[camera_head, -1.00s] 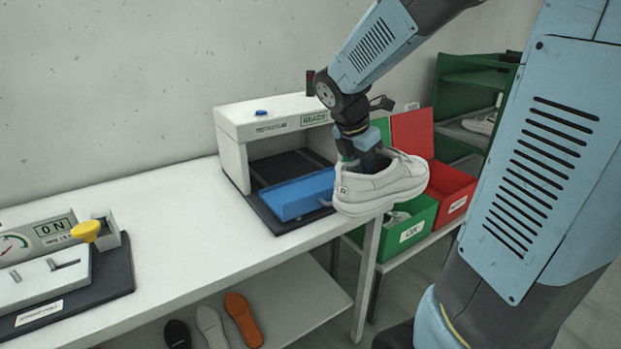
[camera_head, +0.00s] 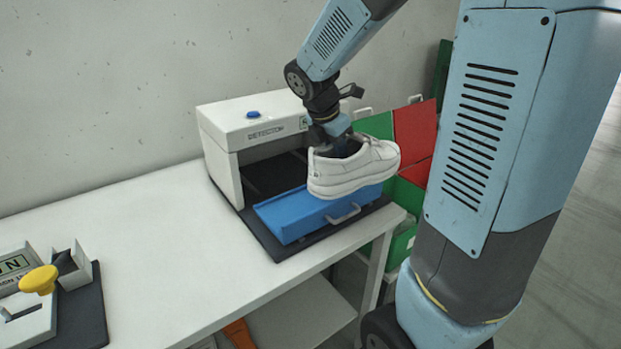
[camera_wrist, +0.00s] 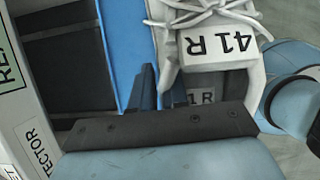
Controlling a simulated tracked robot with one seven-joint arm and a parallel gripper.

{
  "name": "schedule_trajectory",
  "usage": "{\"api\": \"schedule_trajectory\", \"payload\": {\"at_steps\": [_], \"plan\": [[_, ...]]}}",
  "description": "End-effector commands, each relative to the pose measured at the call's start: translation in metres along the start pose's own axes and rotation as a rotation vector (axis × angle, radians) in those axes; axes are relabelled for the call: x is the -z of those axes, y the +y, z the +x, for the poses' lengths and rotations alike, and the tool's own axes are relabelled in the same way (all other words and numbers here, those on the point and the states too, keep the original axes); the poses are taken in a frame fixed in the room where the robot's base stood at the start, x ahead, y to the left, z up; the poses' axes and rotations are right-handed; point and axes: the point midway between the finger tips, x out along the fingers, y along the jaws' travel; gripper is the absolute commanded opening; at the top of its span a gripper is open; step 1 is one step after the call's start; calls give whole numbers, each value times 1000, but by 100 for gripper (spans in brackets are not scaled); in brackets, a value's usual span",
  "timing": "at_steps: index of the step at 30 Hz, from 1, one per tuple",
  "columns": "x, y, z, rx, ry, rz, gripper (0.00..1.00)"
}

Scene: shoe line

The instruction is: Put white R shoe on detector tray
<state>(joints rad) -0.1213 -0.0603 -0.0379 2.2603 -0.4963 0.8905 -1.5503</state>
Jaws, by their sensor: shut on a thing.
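The white R shoe (camera_head: 352,168) hangs from my gripper (camera_head: 338,146), which is shut on its heel end at the collar. The shoe is held above the right part of the blue detector tray (camera_head: 290,217), with space between shoe and tray in the head view. The tray sticks out of the white detector (camera_head: 222,128) and looks empty where it shows. In the wrist view the shoe's tongue (camera_wrist: 222,48) reads "41 R", and the blue tray (camera_wrist: 126,45) lies beside my fingers (camera_wrist: 160,85). The shoe hides part of the tray.
The white table (camera_head: 150,240) is clear left of the detector. A device with a yellow knob (camera_head: 39,280) stands at the left front. A green bin (camera_head: 403,240) and a red bin (camera_head: 416,172) stand behind and right of the table. My arm fills the right side.

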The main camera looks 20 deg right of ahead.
Motion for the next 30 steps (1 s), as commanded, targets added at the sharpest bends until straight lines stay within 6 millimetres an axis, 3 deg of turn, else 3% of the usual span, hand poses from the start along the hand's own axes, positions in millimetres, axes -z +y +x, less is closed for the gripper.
{"api": "schedule_trajectory", "payload": {"at_steps": [9, 15, 30], "plan": [[12, 54, 22, 2, 1, -2, 0], [24, 77, 49, 2, 1, 0, 0], [38, 100, 79, 3, 0, 1, 0]]}}
